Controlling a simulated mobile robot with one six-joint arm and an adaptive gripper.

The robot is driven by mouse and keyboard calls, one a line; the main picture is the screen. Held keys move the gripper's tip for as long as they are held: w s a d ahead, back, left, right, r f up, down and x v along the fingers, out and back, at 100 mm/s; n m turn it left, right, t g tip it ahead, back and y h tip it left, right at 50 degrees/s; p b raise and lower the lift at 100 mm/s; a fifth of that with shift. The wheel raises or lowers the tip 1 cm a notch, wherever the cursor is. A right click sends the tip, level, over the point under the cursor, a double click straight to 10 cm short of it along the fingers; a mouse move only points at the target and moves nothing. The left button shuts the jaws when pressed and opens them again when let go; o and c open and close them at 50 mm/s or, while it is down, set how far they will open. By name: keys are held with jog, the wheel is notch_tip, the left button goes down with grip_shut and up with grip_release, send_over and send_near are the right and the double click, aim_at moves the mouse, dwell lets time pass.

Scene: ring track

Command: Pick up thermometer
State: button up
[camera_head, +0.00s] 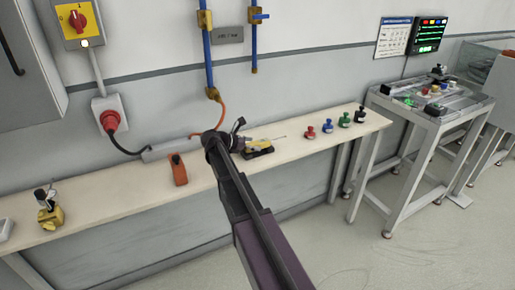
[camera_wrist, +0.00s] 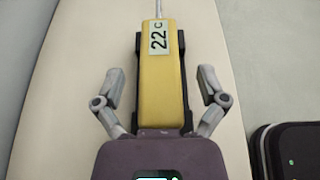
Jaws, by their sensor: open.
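The thermometer (camera_wrist: 160,88) is yellow with a dark edge, a "22 C" display and a thin grey probe at its far end. In the wrist view it lies on the pale bench, between the two fingers of my gripper (camera_wrist: 160,90). The fingers are open, with a gap on each side of the thermometer. In the head view the thermometer (camera_head: 258,147) is on the bench just right of my gripper (camera_head: 238,130). My gripper is partly hidden by my arm there.
The bench (camera_head: 110,205) runs along the wall. An orange device (camera_head: 178,170) stands left of my gripper. Red (camera_head: 310,132), blue (camera_head: 327,126), green (camera_head: 344,119) and black (camera_head: 361,115) small items stand to the right. A metal table (camera_head: 430,118) is farther right.

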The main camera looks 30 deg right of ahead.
jog(key=shift+d+f, duration=0.2)
jog(key=shift+d, duration=0.25)
grip_shut()
dwell(0.3)
jog(key=shift+r, duration=0.15)
notch_tip(320, 180, up, 3)
jog(key=p, duration=0.3)
jog(key=s+a+r+p, duration=0.1)
jog(key=s+a+p, duration=0.1)
jog(key=s, duration=1.3)
jog(key=shift+s+a+r, duration=0.15)
jog(key=shift+s+r, duration=0.2)
jog(key=shift+s, duration=0.05)
